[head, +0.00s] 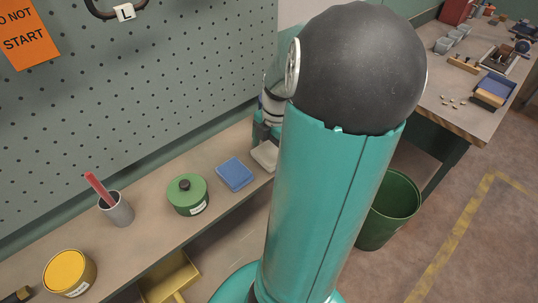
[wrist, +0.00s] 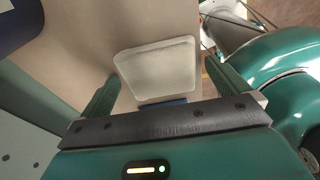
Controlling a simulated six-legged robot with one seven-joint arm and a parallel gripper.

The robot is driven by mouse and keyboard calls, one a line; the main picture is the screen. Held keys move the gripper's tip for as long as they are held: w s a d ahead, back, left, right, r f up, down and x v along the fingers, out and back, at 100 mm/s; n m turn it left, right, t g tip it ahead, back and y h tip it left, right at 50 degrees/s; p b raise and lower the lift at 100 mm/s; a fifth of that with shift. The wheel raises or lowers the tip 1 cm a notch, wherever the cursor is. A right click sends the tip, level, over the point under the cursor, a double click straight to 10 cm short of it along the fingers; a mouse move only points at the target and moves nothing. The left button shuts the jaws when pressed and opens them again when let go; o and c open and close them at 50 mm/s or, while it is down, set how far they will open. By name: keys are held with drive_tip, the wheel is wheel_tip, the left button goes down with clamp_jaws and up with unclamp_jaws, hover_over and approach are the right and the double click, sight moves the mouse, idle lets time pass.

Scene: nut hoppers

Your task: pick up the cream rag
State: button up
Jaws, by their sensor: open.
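The cream rag (wrist: 158,70) is a pale, flat, roughly square cloth on the shelf, seen in the wrist view between the two fingers of my gripper (wrist: 160,85). In the head view a small part of the rag (head: 265,156) shows beside my teal arm, which hides the rest. My gripper is open, with one green finger on each side of the rag. I cannot tell how high the fingertips are above the shelf. In the head view my gripper is mostly hidden behind my arm.
A blue cloth (head: 235,174) lies left of the rag. A green lidded tin (head: 188,195), a grey cup (head: 116,209) and a yellow tin (head: 69,272) stand further left on the shelf. The pegboard (head: 150,90) rises behind. A green bin (head: 390,212) stands right of my arm.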

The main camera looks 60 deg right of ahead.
drive_tip(key=c, duration=1)
drive_tip(key=shift+r, duration=0.6)
drive_tip(key=s+a+r, duration=0.3)
drive_tip(key=s+r, duration=0.8)
drive_tip(key=s, duration=0.2)
drive_tip(key=shift+s+r, duration=0.35)
drive_tip(key=shift+a, duration=0.1)
